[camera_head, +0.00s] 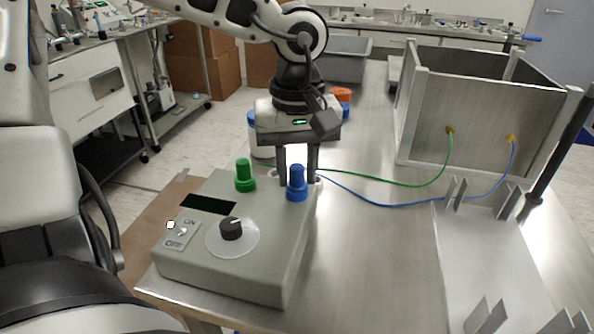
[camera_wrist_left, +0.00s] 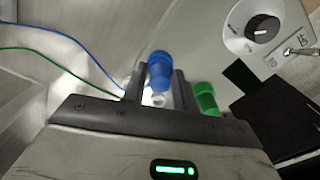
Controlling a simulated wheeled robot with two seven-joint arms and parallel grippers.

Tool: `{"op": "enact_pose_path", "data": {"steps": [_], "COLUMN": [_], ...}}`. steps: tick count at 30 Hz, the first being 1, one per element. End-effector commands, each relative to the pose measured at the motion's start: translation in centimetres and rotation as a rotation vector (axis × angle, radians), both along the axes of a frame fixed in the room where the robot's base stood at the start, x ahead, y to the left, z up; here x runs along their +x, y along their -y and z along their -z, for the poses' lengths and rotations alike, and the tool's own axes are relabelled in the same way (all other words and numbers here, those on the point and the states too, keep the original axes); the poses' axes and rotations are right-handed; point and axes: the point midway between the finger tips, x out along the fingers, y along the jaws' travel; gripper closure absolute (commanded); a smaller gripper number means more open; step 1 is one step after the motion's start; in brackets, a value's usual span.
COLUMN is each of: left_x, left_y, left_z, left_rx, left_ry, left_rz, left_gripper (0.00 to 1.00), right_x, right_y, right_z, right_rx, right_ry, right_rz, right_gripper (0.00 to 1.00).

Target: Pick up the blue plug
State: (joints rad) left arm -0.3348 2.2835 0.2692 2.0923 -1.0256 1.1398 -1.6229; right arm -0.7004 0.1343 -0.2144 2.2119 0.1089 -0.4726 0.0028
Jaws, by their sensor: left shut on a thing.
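The blue plug (camera_head: 297,184) is at the back right corner of the grey control box (camera_head: 230,262), to the right of the green plug (camera_head: 245,174). My left gripper (camera_head: 298,174) points down there, its two fingers on either side of the blue plug. In the left wrist view, the blue plug (camera_wrist_left: 161,72) is between the fingertips of the left gripper (camera_wrist_left: 157,80), and the green plug (camera_wrist_left: 206,98) is just outside the right finger. The gripper is shut on the blue plug. I cannot tell whether the plug still touches the box. My right gripper is not in view.
Blue cable (camera_head: 392,205) and green cable (camera_head: 395,184) run across the steel table to an open metal chamber (camera_head: 480,110) at the back right. A metal plate with upright brackets (camera_head: 490,250) lies at the right. Bottles stand behind the gripper. The table's front middle is clear.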

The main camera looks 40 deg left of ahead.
Motion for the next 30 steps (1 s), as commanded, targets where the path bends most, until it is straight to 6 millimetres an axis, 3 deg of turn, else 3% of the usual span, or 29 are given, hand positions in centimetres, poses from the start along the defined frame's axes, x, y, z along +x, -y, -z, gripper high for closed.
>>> {"op": "enact_pose_path", "data": {"steps": [6,15,21,30], "left_x": [0.1,-3.8,-7.2,-9.8], "left_y": [0.0,3.7,6.9,9.4], "left_z": [-2.9,-9.1,-10.7,-12.4], "left_rx": [-0.002,0.001,0.004,0.001], "left_ry": [0.004,0.006,0.002,-0.001], "left_rz": [0.002,0.006,0.007,0.003], "left_gripper": [0.94,0.94,0.94,0.94], "right_x": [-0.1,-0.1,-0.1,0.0], "right_y": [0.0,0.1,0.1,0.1], "right_z": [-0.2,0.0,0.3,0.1], "right_rx": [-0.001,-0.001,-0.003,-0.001], "right_ry": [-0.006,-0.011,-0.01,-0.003], "right_rz": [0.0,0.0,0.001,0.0], "right_gripper": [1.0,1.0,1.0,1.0]}}
